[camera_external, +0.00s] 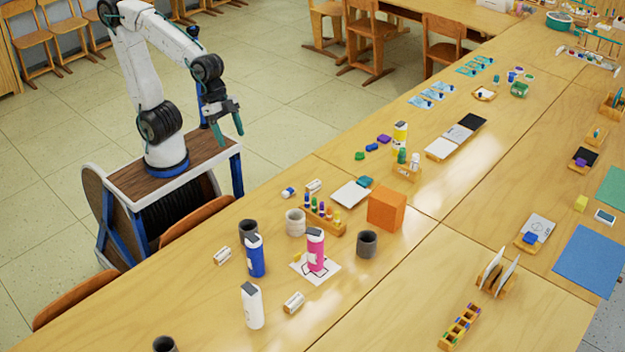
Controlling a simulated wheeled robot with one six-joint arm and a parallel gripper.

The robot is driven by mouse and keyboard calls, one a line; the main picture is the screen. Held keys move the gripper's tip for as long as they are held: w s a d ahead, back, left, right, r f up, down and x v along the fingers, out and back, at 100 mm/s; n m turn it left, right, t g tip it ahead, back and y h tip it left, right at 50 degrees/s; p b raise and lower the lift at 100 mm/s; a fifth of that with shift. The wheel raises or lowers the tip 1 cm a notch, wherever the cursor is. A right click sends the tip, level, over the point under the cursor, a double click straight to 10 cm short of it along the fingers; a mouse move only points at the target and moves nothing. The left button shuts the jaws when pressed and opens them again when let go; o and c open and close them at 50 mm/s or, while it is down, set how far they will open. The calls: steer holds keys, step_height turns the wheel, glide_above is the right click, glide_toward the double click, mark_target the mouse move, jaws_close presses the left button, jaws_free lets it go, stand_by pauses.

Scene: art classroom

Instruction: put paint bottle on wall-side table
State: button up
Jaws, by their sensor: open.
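Several paint bottles stand upright on the long wooden table (385,215): a blue bottle (255,260), a pink bottle (315,254), a white bottle (252,308) and a yellow bottle (400,135) farther back. The pink one stands on a sheet of paper with a drawing. My gripper (229,130) is open and empty, pointing down beside the table's left edge, above floor level and apart from all bottles. Which table is the wall-side one I cannot tell; more tabletops join on the right (520,150), and another stands at the top (470,18).
Around the bottles stand grey cups (367,244), an orange block (387,209), a rack of small paints (322,218) and a white pot (295,223). Chair backs (200,217) line the left edge. A blue mat (588,262) lies at right. Bare wood shows between groups.

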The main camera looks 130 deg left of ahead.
steer(key=s+d+f+m+g, duration=0.1)
steer(key=s+g, duration=0.1)
steer(key=s, duration=0.7)
steer(key=s+d+f+m+g, duration=0.1)
steer(key=s+d+g, duration=0.1)
steer(key=s, duration=0.7)
steer(key=shift+s+d, duration=0.25)
steer(key=shift+s, duration=0.05)
